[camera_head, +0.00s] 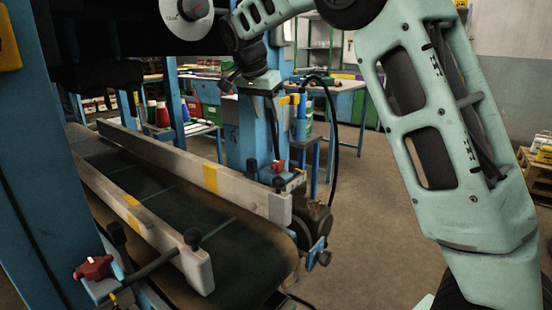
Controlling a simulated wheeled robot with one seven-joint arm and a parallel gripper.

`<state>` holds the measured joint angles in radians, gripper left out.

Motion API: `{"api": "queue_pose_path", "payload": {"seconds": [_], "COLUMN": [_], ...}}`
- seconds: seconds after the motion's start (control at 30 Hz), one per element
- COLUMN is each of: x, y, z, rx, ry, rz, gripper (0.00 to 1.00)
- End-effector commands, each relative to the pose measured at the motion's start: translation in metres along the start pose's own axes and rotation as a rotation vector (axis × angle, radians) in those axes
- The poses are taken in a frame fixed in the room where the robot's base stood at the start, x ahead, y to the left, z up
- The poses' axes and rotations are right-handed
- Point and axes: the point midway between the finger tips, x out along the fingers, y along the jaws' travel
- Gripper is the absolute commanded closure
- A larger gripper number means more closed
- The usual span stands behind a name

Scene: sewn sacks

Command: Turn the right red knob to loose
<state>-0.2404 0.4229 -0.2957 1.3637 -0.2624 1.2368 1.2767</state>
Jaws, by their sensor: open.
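The right red knob (279,166) sits at the far-side guide rail, near the foot of the blue post. A second red knob (93,267) sits at the near side of the conveyor, lower left. Both are on small brackets beside the rails. The loose or tight marks on the knobs are too small to read.
The conveyor belt (165,210) runs between two pale guide rails with yellow marks. The blue post (255,135) stands close behind the right knob. A black cable (335,130) loops right of it. Open floor (370,230) lies to the right. A dial hangs at the top.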

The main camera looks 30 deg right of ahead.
Motion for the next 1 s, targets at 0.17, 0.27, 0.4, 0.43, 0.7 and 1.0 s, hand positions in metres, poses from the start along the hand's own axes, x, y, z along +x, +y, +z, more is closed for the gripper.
{"api": "queue_pose_path", "payload": {"seconds": [0.17, 0.27, 0.4, 0.43, 0.7, 1.0], "x": [0.032, 0.053, 0.082, 0.089, 0.14, 0.164], "y": [0.001, 0.001, 0.001, 0.001, 0.0, 0.0], "z": [0.002, 0.002, 0.002, 0.002, 0.002, 0.002], "rx": [-0.003, -0.004, -0.004, -0.005, -0.006, -0.007], "ry": [-0.003, -0.003, -0.003, -0.003, -0.003, -0.002], "rz": [0.004, 0.004, 0.004, 0.003, 0.002, -0.002], "gripper": [0.5, 0.5, 0.5, 0.5, 0.5, 0.5]}}
